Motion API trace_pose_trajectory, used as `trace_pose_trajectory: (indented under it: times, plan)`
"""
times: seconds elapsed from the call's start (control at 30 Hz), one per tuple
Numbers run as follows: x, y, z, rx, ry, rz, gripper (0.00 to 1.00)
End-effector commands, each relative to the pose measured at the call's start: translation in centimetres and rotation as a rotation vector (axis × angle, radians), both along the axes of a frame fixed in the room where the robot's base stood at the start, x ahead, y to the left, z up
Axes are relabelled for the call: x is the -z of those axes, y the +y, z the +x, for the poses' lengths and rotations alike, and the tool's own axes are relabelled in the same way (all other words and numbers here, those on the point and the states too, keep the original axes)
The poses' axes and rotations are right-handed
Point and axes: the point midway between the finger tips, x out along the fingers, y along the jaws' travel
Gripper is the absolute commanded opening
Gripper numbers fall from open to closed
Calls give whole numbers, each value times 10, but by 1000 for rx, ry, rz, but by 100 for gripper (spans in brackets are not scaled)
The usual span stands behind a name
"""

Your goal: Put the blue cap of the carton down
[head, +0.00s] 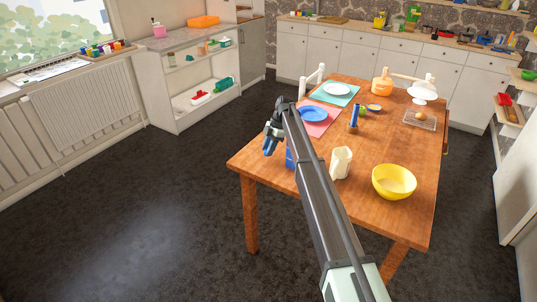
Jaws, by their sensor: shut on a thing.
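My gripper (269,148) hangs past the left edge of the wooden table (393,233), over or beside the dark floor. It is shut, with small blue parts at its fingertips; the blue cap is too small here to separate clearly from the fingers. A blue box-like thing (290,158), perhaps the carton, stands on the table near its left edge. My arm hides most of it, so its top cannot be made out.
A cream jug (341,162) and a yellow bowl (393,182) stand right of my arm. A blue plate (313,114) lies on a pink mat, a blue upright thing (354,117) stands near it, and a wire rack (419,120) is farther right. Bare wood lies between them.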

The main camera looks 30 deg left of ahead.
Motion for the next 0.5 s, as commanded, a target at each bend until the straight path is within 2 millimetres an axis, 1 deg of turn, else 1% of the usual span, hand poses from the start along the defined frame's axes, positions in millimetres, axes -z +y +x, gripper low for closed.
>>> trace_pose_trajectory:
  times: [0.1,0.23,0.5]
  plan:
    - [16,0,0,0,1,-2,6]
    - [29,0,0,1,0,0,6]
    - [31,0,0,1,0,0,6]
